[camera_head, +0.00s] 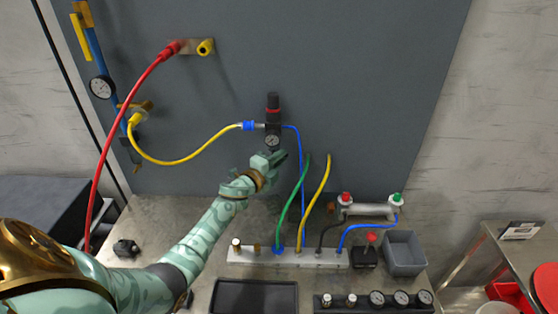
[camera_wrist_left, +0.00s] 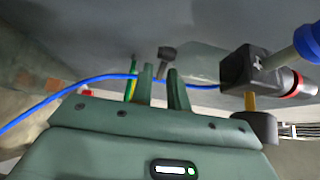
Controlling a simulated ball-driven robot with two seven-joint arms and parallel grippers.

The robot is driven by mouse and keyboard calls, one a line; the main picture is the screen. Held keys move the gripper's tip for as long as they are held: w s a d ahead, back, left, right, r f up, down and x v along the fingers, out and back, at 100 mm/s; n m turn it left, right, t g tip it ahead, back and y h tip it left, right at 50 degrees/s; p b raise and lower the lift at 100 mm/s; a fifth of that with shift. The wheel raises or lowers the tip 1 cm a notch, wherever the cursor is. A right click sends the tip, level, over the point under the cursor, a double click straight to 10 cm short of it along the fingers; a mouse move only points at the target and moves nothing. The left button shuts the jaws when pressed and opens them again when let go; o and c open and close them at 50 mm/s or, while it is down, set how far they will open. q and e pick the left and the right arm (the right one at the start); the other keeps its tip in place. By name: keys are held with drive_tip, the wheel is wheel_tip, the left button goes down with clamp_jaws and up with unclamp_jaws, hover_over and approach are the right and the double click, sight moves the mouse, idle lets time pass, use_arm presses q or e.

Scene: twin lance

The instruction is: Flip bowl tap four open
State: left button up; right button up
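A black regulator (camera_head: 273,120) with a red band hangs on the grey panel, a round gauge (camera_head: 271,142) below its middle. In the left wrist view the regulator body (camera_wrist_left: 247,72) is at right, with a brass stem (camera_wrist_left: 250,102) and a dark round part. No label marks tap four, so I cannot tell which part it is. My left gripper (camera_head: 280,158) is just below the gauge. The regulator is to the right of the fingers there. My right gripper is out of view.
A blue hose (camera_head: 299,150) runs down from the regulator close to my left gripper. A green hose (camera_head: 292,200) and a yellow hose (camera_head: 318,205) rise from a pale manifold (camera_head: 290,257). A grey bin (camera_head: 404,254) stands at right on the bench.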

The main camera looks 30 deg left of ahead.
use_arm(q)
drive_tip(key=shift+w, duration=0.15)
clamp_jaws()
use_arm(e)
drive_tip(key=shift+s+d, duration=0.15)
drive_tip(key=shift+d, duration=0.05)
use_arm(q)
drive_tip(key=shift+w+d+n+y, duration=0.15)
drive_tip(key=shift+n+y, duration=0.55)
drive_tip(key=shift+y, duration=0.4)
drive_tip(key=shift+w+a+n+y, duration=0.1)
drive_tip(key=shift+n+y, duration=0.6)
drive_tip(key=shift+y, duration=0.4)
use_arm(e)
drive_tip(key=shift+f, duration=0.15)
use_arm(q)
unclamp_jaws()
